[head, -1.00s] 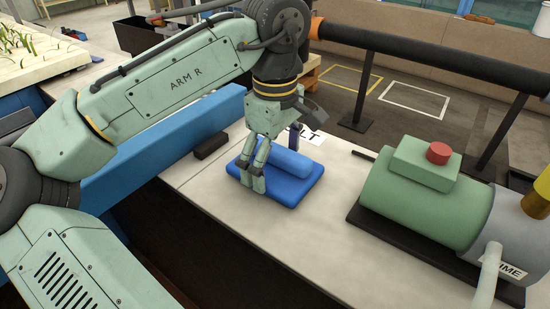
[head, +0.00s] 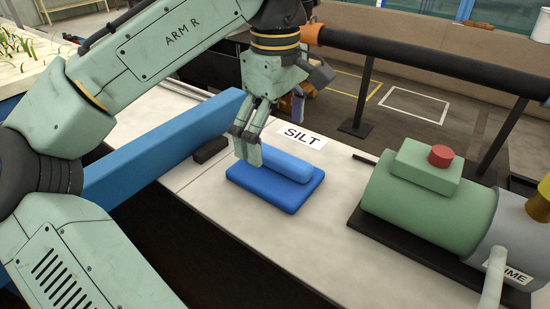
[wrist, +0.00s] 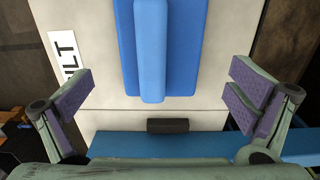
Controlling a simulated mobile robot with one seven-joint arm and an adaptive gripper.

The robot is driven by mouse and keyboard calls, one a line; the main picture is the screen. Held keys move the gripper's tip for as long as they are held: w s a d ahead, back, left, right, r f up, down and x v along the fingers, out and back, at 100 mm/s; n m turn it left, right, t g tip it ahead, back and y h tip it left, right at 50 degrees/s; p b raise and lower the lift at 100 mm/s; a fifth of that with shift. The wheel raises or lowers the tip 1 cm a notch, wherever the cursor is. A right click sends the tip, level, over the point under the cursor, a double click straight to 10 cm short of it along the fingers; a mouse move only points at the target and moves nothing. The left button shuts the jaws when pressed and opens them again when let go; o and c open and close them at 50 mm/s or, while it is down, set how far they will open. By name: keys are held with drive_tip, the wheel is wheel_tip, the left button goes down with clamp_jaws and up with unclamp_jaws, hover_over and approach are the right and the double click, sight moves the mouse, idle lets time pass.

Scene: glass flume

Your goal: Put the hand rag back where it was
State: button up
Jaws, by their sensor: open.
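A light-blue roll (head: 283,161), which looks like the hand rag, lies along a flat darker-blue pad (head: 262,190) on the pale bench top. In the wrist view the roll (wrist: 150,55) and the pad (wrist: 186,50) are at the top centre. My gripper (head: 250,140) is above the left end of the roll. In the wrist view my gripper (wrist: 160,98) is open, its purple-padded fingers wide apart with nothing between them. The fingers stand clear on both sides of the roll. In the head view one finger partly hides the roll's left end.
A SILT label (head: 302,135) lies behind the pad. A green pump (head: 405,200) with a red button stands on the right of the bench. A blue beam (head: 165,150) runs along the left, with a small black block (head: 210,150) beside it. Bench in front of the pad is clear.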

sight(275, 157)
wheel_tip(275, 157, up, 6)
drive_tip(key=shift+f, duration=0.25)
drive_tip(key=shift+c, duration=0.6)
idle(1.9)
